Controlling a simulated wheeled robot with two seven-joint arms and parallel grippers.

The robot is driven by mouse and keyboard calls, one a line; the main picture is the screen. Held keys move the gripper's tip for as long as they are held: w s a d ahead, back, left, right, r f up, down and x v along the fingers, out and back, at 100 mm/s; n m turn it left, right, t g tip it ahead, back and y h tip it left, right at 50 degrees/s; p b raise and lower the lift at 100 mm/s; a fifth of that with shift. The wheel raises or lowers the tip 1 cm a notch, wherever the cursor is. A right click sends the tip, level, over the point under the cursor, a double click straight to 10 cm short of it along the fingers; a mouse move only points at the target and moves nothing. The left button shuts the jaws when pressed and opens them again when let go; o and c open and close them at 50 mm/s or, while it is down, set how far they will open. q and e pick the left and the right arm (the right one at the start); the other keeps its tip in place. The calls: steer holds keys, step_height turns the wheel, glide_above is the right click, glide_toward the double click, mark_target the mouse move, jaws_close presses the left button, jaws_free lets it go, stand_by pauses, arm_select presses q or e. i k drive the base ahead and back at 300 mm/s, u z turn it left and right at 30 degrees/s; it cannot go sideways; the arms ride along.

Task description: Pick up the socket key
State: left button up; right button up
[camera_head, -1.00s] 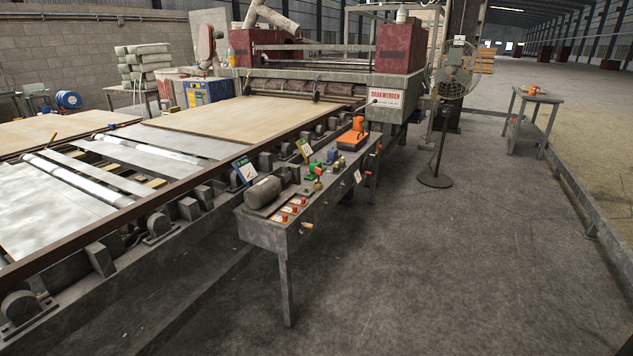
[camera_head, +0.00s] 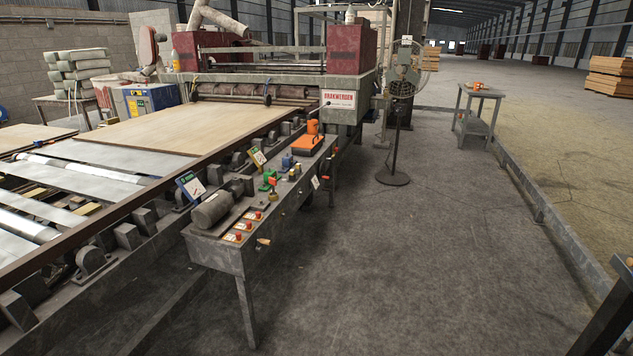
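I cannot pick out a socket key for certain. Several small tools and parts lie on the long grey bench (camera_head: 222,254) beside the machine, too small to name surely. Among them are a wooden-handled item (camera_head: 263,242) at the near edge, a green part (camera_head: 267,182) and a blue part (camera_head: 287,162). A small orange object (camera_head: 478,86) sits on the grey side table (camera_head: 478,94) at the back right. Neither of my grippers is in view.
The red and grey machine (camera_head: 344,60) stands behind the bench. A standing fan (camera_head: 393,178) is right of it. A dark table-like structure (camera_head: 607,317) cuts in at the lower right. The concrete floor (camera_head: 420,270) between is clear.

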mark_target(273, 181)
steer(key=z, duration=0.9)
steer(key=i, duration=2.75)
steer(key=u, duration=0.95)
steer(key=i, duration=0.6)
steer(key=u, duration=0.55)
